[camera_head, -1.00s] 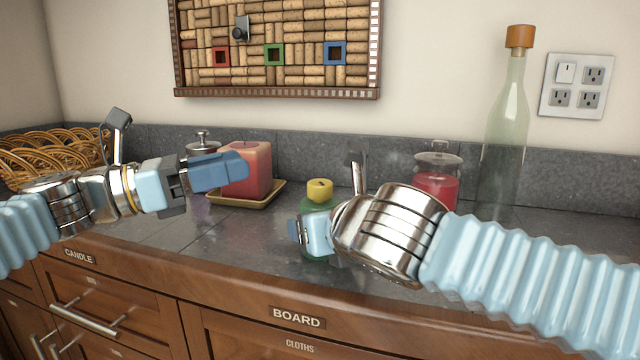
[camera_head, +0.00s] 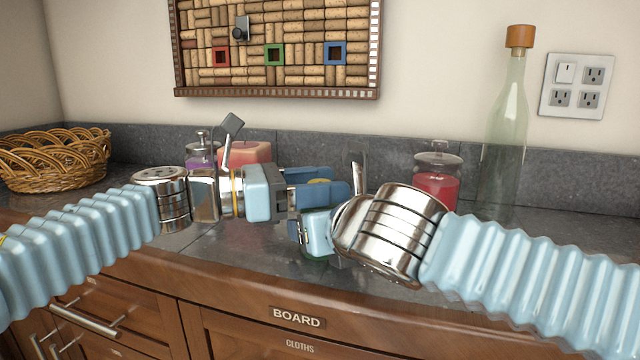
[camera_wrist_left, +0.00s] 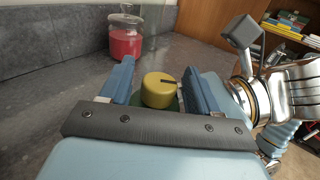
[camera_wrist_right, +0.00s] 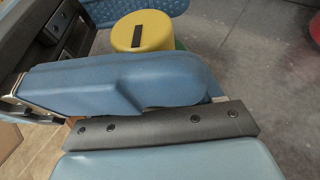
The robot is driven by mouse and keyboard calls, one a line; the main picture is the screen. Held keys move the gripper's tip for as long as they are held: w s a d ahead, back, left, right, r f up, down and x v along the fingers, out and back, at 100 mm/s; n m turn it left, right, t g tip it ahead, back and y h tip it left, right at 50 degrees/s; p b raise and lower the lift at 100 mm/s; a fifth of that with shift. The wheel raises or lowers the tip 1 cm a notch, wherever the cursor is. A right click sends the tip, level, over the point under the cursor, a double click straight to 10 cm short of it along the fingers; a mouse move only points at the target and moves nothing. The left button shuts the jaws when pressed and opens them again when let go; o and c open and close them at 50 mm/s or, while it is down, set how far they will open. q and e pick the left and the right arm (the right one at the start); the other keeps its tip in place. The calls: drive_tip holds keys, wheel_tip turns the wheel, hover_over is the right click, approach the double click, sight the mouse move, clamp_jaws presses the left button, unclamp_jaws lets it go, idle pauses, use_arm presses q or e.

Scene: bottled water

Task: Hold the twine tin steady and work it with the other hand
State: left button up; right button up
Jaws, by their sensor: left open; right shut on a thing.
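The twine tin stands on the counter, a green body with a yellow lid (camera_wrist_left: 160,90) that has a dark slot. In the head view only slivers of it show (camera_head: 318,181) behind my grippers. My left gripper (camera_head: 335,188) is open, its blue fingers on either side of the yellow lid; in the left wrist view the lid sits between them (camera_wrist_left: 155,85). My right gripper (camera_head: 302,232) is shut on the tin's green body, low down. In the right wrist view the yellow lid (camera_wrist_right: 141,32) shows just beyond a blue finger, and most of the body is hidden.
A red candle (camera_head: 245,151) and a jar with purple contents (camera_head: 201,156) stand behind my left arm. A red jar (camera_head: 437,186) and a tall corked bottle (camera_head: 503,135) stand to the right. A wicker basket (camera_head: 55,160) is at the far left. The counter's front edge is close.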

use_arm(q)
drive_tip(key=c, duration=1)
drive_tip(key=shift+o, duration=0.2)
drive_tip(key=shift+m+g, duration=0.4)
drive_tip(key=shift+g, duration=0.2)
drive_tip(key=m+g, duration=0.2)
drive_tip(key=g, duration=0.1)
drive_tip(key=m+g, duration=0.2)
drive_tip(key=g, duration=0.2)
drive_tip(key=shift+w+m+g, duration=0.15)
drive_tip(key=shift+m+g, duration=0.15)
drive_tip(key=shift+m, duration=0.1)
drive_tip(key=m+g, duration=0.1)
drive_tip(key=g, duration=0.1)
drive_tip(key=m+g+y, duration=0.1)
drive_tip(key=m+g, duration=0.1)
drive_tip(key=shift+g+y, duration=0.3)
drive_tip(key=shift+s+d+m+g+y, duration=0.15)
drive_tip(key=shift+m+g+y, duration=0.15)
drive_tip(key=shift+m+g, duration=0.2)
drive_tip(key=shift+s+d+m+g+y, duration=0.1)
drive_tip(key=shift+m+g+y, duration=0.25)
drive_tip(key=shift+g, duration=0.25)
drive_tip(key=shift+a+m, duration=0.15)
drive_tip(key=shift+m, duration=0.1)
drive_tip(key=shift+w+a+g+y, duration=0.1)
drive_tip(key=shift+g+y, duration=0.15)
drive_tip(key=shift+g, duration=0.15)
